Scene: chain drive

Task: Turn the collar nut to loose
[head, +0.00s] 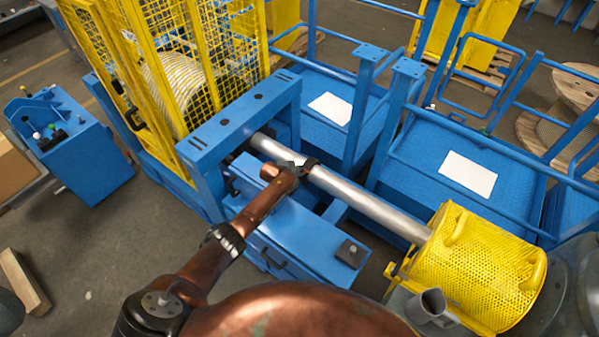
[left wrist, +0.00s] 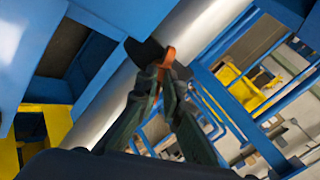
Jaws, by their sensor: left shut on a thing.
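A silver shaft (head: 365,203) runs from the blue frame to the yellow perforated guard (head: 480,268). A dark collar (head: 310,164), apparently the collar nut, sits around the shaft. In the left wrist view the collar (left wrist: 143,52) is dark against the silver shaft (left wrist: 196,25), with an orange tab (left wrist: 166,64) sticking out from it. My left gripper (head: 292,168) is at the collar. In the left wrist view its fingers (left wrist: 162,82) are closed on the orange tab. The fingers hide part of the tab and collar. My right gripper is in neither view.
A yellow mesh cage (head: 205,65) stands behind the blue frame (head: 240,115) at left. Blue railings (head: 395,110) stand close behind the shaft. A blue bench (head: 300,235) lies below my left arm. A blue control console (head: 75,150) stands at far left, with open floor in front.

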